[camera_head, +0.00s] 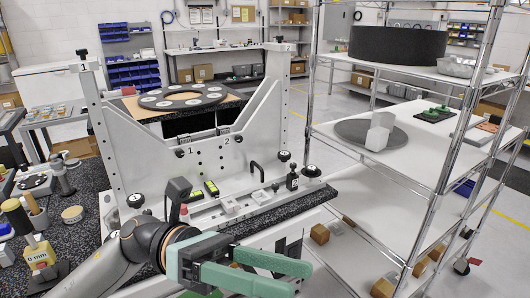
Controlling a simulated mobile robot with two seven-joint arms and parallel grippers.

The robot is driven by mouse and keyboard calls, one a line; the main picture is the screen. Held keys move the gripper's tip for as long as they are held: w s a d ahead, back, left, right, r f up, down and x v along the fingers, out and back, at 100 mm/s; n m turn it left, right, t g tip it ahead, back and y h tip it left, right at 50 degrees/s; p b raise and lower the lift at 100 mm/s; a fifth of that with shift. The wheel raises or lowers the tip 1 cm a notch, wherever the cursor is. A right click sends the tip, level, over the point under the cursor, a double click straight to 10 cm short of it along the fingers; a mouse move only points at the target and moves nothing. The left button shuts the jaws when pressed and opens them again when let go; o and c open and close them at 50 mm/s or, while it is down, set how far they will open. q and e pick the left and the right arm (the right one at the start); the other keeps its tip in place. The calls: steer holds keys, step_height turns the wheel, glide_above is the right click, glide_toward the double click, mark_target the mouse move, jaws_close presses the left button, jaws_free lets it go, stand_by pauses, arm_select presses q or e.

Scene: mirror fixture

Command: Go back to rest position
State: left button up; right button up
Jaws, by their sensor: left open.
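My left arm comes in from the bottom left, and my left gripper (290,277) is at the bottom centre with its green fingers pointing right. The fingers are apart and hold nothing. The gripper is in front of the mirror fixture (262,130), a grey upright frame, and appears clear of it. A ring-shaped plate with several white discs (183,97) lies on top behind the frame. My right gripper does not show.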

arm_select(q)
steer(key=w+a+f+n+t+h, duration=0.2)
steer(key=w+n+t, duration=0.4)
steer(key=n+t, duration=0.5)
steer(key=w+a+f+n+t+h, duration=0.1)
steer(key=w+f+n+t+h, duration=0.15)
steer(key=w+n+t, duration=0.6)
steer(key=a+f+n+t+y+p, duration=0.1)
steer(key=a+f+n+t+y, duration=0.25)
steer(key=f+n+y, duration=0.4)
steer(key=a+f+n+t+y+p, duration=0.1)
steer(key=a+f+n+t+y, duration=0.3)
steer(key=f+n, duration=0.65)
steer(key=s+a+f+n+g+y, duration=0.3)
steer(key=s+f+n, duration=0.4)
steer(key=f, duration=0.4)
steer(key=s+a+f+n+g+y, duration=0.4)
steer(key=s+f+n+g+y, duration=0.2)
steer(key=s+f, duration=0.3)
step_height(320, 180, down, 3)
steer(key=shift+s+a+f+n, duration=0.2)
steer(key=shift+s+a+n, duration=0.15)
steer(key=shift+n, duration=0.3)
